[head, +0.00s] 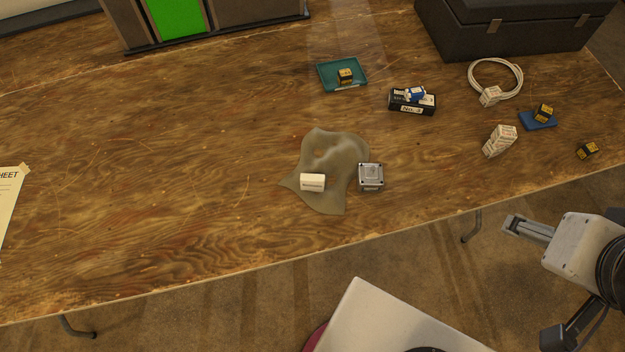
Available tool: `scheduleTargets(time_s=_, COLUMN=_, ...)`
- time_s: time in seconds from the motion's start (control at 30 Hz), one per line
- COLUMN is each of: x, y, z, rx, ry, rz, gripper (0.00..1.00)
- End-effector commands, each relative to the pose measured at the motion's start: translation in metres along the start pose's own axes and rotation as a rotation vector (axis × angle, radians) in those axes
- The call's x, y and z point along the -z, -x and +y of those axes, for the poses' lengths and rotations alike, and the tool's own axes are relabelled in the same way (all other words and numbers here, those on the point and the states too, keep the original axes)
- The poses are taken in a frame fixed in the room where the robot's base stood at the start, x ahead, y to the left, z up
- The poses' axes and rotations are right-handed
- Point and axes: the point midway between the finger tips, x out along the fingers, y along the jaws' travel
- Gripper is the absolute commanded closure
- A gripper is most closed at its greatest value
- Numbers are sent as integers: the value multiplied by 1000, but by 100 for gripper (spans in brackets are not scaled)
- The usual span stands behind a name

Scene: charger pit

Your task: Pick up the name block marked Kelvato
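A small white block (312,183) with a line of dark print too small to read lies on a crumpled grey-green cloth (337,155) near the middle of the table. A white block with reddish print (499,141) stands tilted at the right; its lettering is also unreadable. I cannot tell which block, if either, says Kelvato. My gripper (527,283) is at the lower right, beyond the table's front edge and well away from both blocks. Its two fingers are spread wide, with nothing visible between them.
A grey metal box (371,177) sits at the cloth's right edge. Behind are a teal tray (326,77) with a yellow-black cube, a black box (401,105) with a blue-white item on top, a coiled white cable (518,73) and a blue pad (537,121). The table's left half is mostly clear.

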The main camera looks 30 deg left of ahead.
Motion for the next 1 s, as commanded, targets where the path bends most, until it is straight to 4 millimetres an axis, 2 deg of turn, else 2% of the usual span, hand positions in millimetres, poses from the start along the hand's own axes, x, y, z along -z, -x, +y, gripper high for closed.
scheduleTargets(time_s=0.27, x=1, y=-1, z=-2, rx=5, ry=2, rz=0, gripper=40)
scheduleTargets(time_s=0.47, x=12, y=-11, z=-16, rx=41, ry=11, rz=8, gripper=40)
scheduleTargets(time_s=0.67, x=32, y=-32, z=-47, rx=112, ry=22, rz=22, gripper=40)
scheduleTargets(time_s=1.0, x=59, y=-73, z=-116, rx=236, ry=21, rz=45, gripper=40)
